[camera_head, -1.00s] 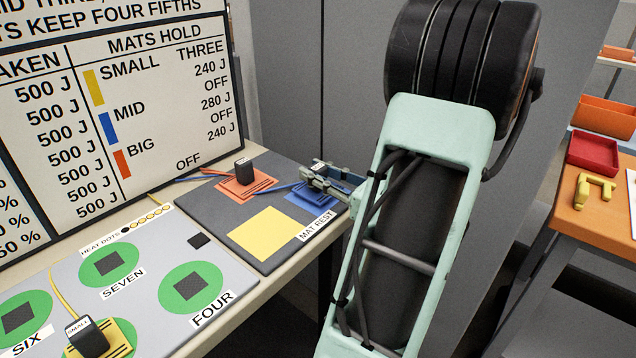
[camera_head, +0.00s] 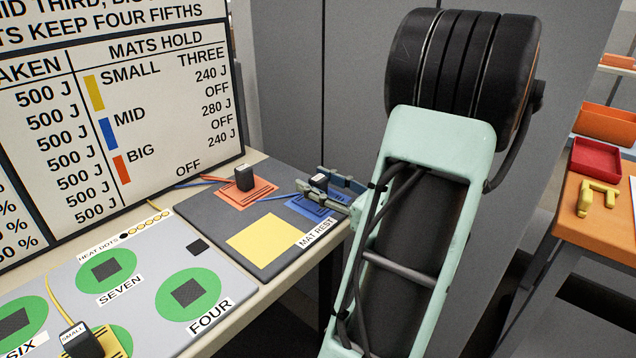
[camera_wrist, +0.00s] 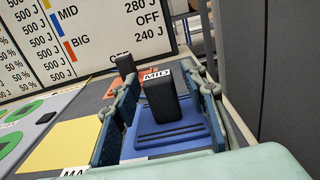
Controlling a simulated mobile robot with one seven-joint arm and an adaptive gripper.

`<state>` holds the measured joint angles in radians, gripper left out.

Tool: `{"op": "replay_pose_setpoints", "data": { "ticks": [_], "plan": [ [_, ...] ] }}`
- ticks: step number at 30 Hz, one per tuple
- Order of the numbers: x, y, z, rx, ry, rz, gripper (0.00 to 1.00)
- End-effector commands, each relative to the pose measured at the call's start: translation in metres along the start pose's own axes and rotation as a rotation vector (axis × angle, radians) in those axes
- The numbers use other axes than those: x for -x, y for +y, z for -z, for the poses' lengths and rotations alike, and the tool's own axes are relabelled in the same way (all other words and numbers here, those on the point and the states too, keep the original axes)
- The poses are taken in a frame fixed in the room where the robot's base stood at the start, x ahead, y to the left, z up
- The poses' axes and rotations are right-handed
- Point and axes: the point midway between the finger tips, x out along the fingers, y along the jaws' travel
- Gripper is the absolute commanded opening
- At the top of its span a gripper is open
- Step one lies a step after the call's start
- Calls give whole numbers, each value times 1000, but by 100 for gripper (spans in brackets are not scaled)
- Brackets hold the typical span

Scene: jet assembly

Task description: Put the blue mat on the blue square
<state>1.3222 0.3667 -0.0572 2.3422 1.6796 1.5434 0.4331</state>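The blue mat (camera_head: 310,207) lies flat at the right of the dark mat-rest board, with a black block handle labelled MID (camera_head: 319,182) standing on it. It also shows in the wrist view (camera_wrist: 172,137), with dark slots across its top. My gripper (camera_head: 327,187) is around the handle. In the wrist view, my gripper (camera_wrist: 160,115) is open, one finger on each side of the handle with a gap to both. The blue square is not clearly distinguishable from the mat covering that spot; I cannot tell how exactly their edges line up.
A red mat (camera_head: 262,190) with a black handle sits behind and left. A bare yellow square (camera_head: 265,238) is in front. A small yellow mat (camera_head: 112,340) lies on the grey board with green circles. The sign (camera_head: 110,110) stands close behind, and a grey partition (camera_wrist: 286,90) rises at right.

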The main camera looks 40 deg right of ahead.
Motion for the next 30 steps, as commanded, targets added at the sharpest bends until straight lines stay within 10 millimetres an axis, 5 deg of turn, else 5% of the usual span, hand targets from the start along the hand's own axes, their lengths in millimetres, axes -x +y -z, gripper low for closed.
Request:
{"op": "replay_pose_setpoints", "data": {
  "ticks": [18,30],
  "plan": [
    [110,-1,-2,0,0,2,40],
    [120,0,-1,0,0,-1,40]
  ]
}}
